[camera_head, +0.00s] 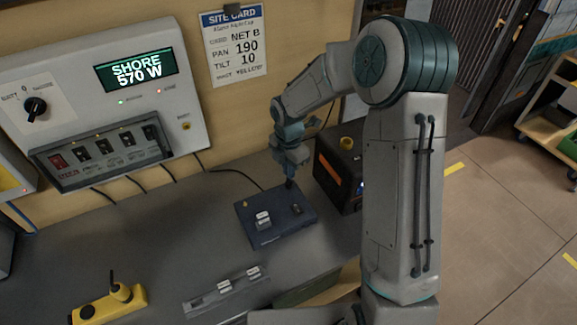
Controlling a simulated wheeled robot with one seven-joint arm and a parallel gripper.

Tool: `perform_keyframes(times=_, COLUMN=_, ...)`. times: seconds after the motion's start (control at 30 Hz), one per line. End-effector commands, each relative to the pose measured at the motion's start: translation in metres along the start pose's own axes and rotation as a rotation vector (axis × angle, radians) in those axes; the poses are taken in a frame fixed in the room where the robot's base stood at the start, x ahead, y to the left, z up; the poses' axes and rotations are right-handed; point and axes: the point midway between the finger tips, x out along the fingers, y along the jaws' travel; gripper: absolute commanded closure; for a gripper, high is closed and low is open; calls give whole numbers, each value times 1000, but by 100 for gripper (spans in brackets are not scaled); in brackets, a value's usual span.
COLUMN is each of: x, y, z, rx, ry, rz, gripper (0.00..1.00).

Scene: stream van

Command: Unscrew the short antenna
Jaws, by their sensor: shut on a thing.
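My gripper (289,178) points down over the back right part of a flat dark-blue box (259,236) on the grey bench. It is shut on a small dark upright piece, which I take to be the short antenna (290,185). The jaws hide most of the piece, so I cannot tell whether it is still seated on the box. The box also carries a pale block (263,220) and a dark switch-like part (297,209) on top.
A black case (332,177) with an orange stripe stands close to the right of my gripper. A yellow device (108,303) and a grey rack (228,292) are at the front. A wall power panel (60,80) is behind left. The bench left of the box is mostly clear.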

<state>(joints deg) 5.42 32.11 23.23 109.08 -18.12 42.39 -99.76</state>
Motion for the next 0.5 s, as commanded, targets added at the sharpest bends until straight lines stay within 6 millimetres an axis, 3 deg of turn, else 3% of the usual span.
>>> perform_keyframes(times=0.5, x=0, y=0, z=0, rx=-151, ry=1, rz=0, gripper=100)
